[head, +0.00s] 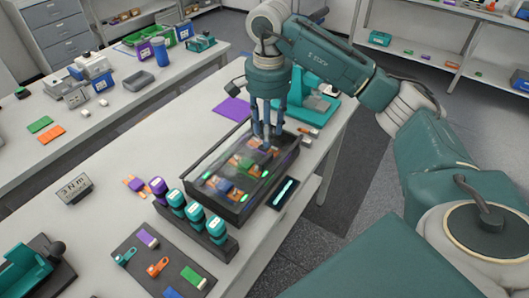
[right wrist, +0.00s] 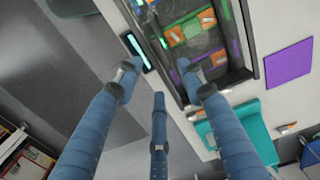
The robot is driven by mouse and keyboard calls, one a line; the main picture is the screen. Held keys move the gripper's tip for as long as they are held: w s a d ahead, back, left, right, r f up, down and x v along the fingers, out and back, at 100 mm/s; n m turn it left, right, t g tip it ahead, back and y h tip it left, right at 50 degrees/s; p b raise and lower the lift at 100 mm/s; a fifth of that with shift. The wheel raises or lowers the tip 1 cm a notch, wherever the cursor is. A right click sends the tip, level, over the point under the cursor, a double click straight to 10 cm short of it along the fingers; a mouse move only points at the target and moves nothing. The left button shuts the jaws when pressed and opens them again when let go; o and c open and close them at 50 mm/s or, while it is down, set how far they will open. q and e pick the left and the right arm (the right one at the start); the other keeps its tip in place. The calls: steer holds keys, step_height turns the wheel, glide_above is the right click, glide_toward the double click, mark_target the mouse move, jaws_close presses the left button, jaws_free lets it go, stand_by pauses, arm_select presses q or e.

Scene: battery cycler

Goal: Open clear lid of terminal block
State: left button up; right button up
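The terminal block (head: 236,208) is a dark box on the table, with orange, purple and green parts and green lights inside. Its clear lid (head: 215,160) lies over these parts; I cannot tell whether it is fully closed or slightly raised. My right gripper (head: 266,143) points down over the far right part of the block. In the right wrist view its blue fingers (right wrist: 160,75) are spread with nothing between them. One fingertip overlaps the block's edge there; contact is unclear. My left gripper is not in view.
A small display (head: 284,193) lies right of the block. Several teal and purple tools stand in a rack (head: 215,242) in front. A purple sheet (head: 232,108) and a teal device (head: 318,103) are behind. A tray (head: 138,82) sits on the left table.

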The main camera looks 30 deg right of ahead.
mark_target(268, 158)
step_height(268, 158, down, 9)
steer(key=p, duration=0.3)
steer(key=shift+s, duration=0.15)
steer(key=shift+f, duration=0.75)
jaws_close()
